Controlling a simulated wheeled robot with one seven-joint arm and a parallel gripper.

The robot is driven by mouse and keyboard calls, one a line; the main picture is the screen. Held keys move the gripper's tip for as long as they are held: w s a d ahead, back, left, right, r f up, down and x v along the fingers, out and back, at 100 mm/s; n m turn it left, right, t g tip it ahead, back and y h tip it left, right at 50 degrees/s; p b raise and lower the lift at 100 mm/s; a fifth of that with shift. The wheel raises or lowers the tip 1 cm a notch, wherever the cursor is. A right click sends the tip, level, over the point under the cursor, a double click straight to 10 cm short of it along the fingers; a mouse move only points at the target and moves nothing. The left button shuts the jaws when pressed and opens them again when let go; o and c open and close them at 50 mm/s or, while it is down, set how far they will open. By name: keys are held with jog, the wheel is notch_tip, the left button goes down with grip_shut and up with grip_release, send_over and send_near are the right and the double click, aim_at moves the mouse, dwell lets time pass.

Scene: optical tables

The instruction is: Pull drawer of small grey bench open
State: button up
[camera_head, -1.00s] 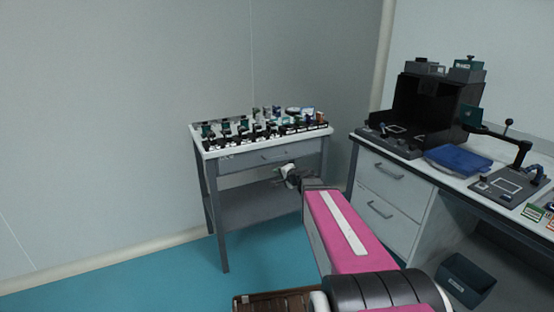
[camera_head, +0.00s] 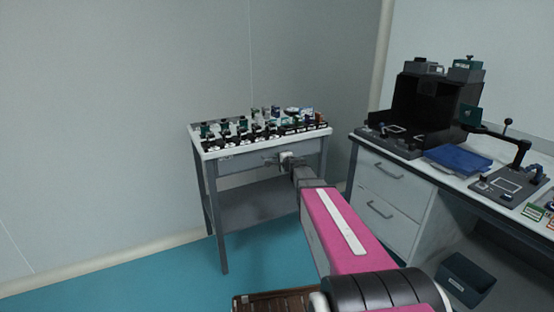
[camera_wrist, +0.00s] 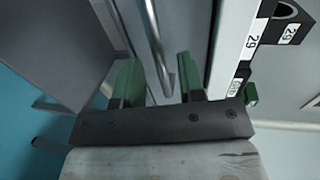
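The small grey bench (camera_head: 212,190) stands against the wall with a white top. Its drawer front (camera_head: 240,163) sits under the top and looks closed. My gripper (camera_head: 277,160) is at the drawer front, hiding part of it and its handle. In the wrist view the two green fingers of my gripper (camera_wrist: 160,82) are apart. The silver bar handle (camera_wrist: 154,40) runs between them in the picture, with a gap on both sides. I cannot tell how deep the handle sits between the fingers.
Several small labelled mounts (camera_head: 265,130) stand in rows on the bench top. A second table with drawers (camera_head: 392,190) stands close at the right, carrying a black enclosure (camera_head: 425,110) and a blue item (camera_head: 458,160). A dark bin (camera_head: 467,280) is on the floor below it.

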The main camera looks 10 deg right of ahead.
jog(key=shift+x, duration=1.3)
grip_shut()
jog(key=shift+s, duration=0.1)
